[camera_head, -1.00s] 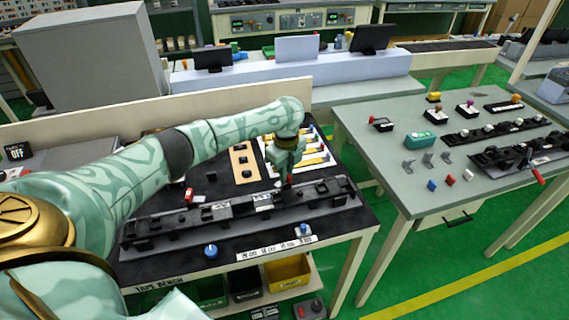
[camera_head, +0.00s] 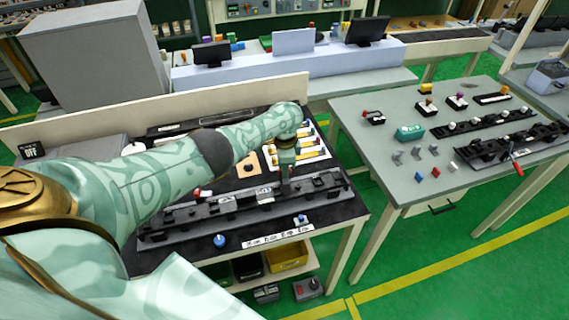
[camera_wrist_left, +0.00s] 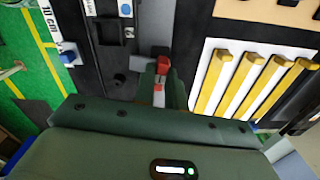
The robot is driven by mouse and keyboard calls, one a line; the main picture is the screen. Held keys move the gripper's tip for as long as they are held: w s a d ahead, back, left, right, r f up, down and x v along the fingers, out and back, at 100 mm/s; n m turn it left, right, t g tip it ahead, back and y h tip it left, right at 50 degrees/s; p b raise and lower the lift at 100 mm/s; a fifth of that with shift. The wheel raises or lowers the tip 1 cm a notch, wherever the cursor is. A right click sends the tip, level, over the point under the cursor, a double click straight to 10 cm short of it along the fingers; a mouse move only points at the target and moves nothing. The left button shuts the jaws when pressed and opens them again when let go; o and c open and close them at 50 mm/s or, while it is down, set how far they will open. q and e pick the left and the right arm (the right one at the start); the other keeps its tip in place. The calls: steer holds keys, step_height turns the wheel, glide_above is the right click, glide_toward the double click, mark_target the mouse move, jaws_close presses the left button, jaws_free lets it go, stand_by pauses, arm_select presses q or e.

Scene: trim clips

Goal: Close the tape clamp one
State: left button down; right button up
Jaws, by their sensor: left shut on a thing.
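The long black clip fixture (camera_head: 215,212) lies along the front of the dark bench. My left gripper (camera_head: 287,186) is down at its right part, with the arm reaching in from the left. In the left wrist view, the gripper's fingers (camera_wrist_left: 163,88) are shut on a small red-tipped lever (camera_wrist_left: 163,63), which I take to be the handle of tape clamp one. The clamp's base is mostly hidden by the fingers, so its angle cannot be told. Another red-handled part (camera_head: 197,192) shows at the fixture's left half. My right gripper is not in view.
A white tray with yellow strips (camera_head: 312,152) lies just behind the gripper. A blue knob (camera_head: 220,241) and a label strip (camera_head: 277,236) are at the front edge. A grey table (camera_head: 400,190) with more parts stands right, across a gap.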

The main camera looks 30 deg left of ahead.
arm_select(q)
steer(key=shift+n, duration=0.8)
steer(key=c, duration=1.4)
jaws_free()
steer(key=shift+c, duration=0.2)
step_height(320, 180, up, 16)
steer(key=p, duration=1.1)
steer(key=shift+r, duration=0.15)
